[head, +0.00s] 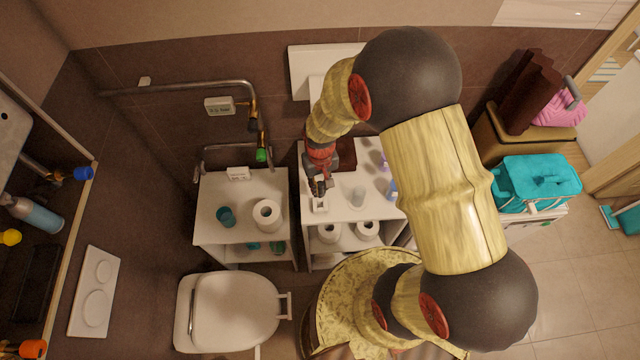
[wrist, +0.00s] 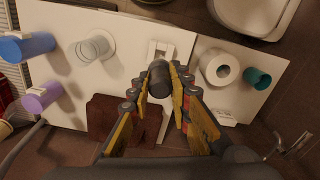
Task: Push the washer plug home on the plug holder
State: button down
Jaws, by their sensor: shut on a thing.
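The washer plug, a dark grey cylinder (wrist: 159,80), is between the fingertips of my gripper (wrist: 160,88) in the wrist view. My gripper is shut on it. In the head view my gripper (head: 319,184) is over the front left part of a white shelf top. The plug holder, a small white square piece (head: 320,206), lies on that top just below the fingertips in the picture. In the wrist view the holder (wrist: 160,46) shows just beyond the plug's end. The plug's end hides part of the holder, and I cannot tell whether they touch.
On the same shelf top (head: 345,210) stand a clear cup (head: 358,196), a blue cup (head: 392,189) and a purple cup (wrist: 42,96). A dark red-brown block (wrist: 120,118) lies near my gripper. The left shelf holds a paper roll (head: 267,214) and a teal cup (head: 227,216).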

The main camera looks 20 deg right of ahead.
aim_at(320, 193)
jog(key=shift+f+b, duration=1.7)
jog(key=shift+f, duration=0.85)
jog(key=shift+f+b, duration=1.5)
jog(key=shift+f, duration=0.45)
jog(key=c, duration=1.6)
grip_release()
jog(key=shift+o, duration=0.2)
notch_tip(320, 193, up, 12)
jog(key=shift+r, duration=0.1)
